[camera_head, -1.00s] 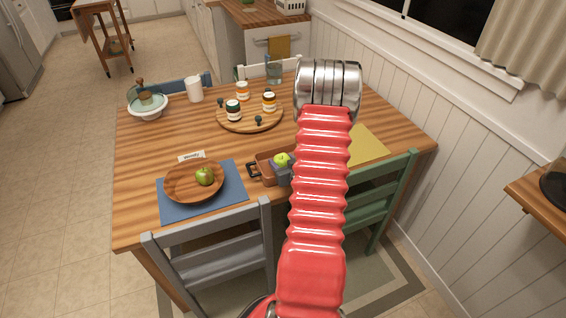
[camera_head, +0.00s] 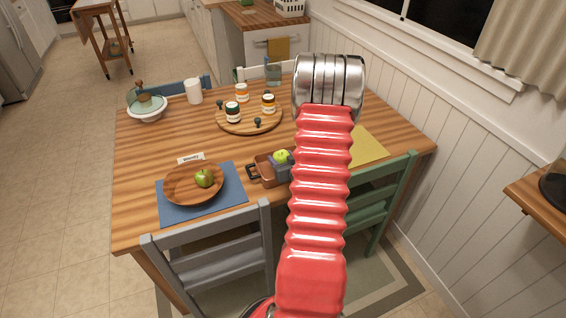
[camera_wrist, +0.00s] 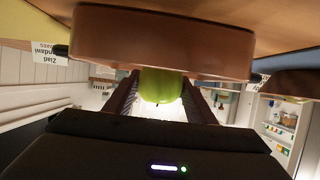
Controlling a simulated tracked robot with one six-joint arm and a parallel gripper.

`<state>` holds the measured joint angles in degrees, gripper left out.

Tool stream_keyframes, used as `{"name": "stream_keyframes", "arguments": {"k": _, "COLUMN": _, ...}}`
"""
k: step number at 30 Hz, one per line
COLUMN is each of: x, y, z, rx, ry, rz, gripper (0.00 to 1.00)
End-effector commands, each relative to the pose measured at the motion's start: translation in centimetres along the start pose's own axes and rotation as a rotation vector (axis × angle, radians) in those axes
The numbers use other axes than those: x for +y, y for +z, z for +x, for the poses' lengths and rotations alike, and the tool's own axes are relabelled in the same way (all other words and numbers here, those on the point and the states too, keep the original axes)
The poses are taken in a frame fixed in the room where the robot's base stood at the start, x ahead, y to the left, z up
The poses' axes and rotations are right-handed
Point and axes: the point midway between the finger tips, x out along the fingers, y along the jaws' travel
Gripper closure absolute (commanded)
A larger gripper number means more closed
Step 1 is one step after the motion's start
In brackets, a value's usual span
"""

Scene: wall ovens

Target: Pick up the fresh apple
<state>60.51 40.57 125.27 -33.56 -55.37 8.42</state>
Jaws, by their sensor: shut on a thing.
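My gripper (camera_wrist: 160,97) is shut on a green apple (camera_wrist: 160,84). The apple sits between its two dark fingers, just beyond the rim of a brown dish (camera_wrist: 100,36). In the head view, this apple (camera_head: 281,156) shows at the tip of my grey gripper (camera_head: 281,167), at or just above the brown dish with dark handles (camera_head: 262,173). My red arm hides part of the dish's right side. A second green apple (camera_head: 203,178) lies on a round wooden plate (camera_head: 178,190) at the left. I cannot tell by look which apple is fresher.
The plate stands on a blue mat (camera_head: 230,201) on the wooden table (camera_head: 150,150). A round board (camera_head: 247,127) with several jars, a white cup (camera_head: 194,91) and a pale bowl (camera_head: 147,111) stand farther back. Chairs surround the table; a grey one (camera_head: 215,250) is in front.

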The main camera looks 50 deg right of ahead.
Motion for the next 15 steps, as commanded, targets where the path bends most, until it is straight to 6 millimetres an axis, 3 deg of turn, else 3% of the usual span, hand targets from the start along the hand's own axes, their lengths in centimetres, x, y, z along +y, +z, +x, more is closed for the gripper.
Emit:
{"name": "stream_keyframes", "arguments": {"k": 6, "x": 0.0, "y": -3.2, "z": -1.2, "rx": 0.005, "ry": 0.000, "rz": -0.002, "gripper": 0.75}}
{"name": "stream_keyframes", "arguments": {"k": 15, "x": 0.0, "y": -6.3, "z": -2.5, "rx": 0.003, "ry": 0.000, "rz": -0.001, "gripper": 0.75}}
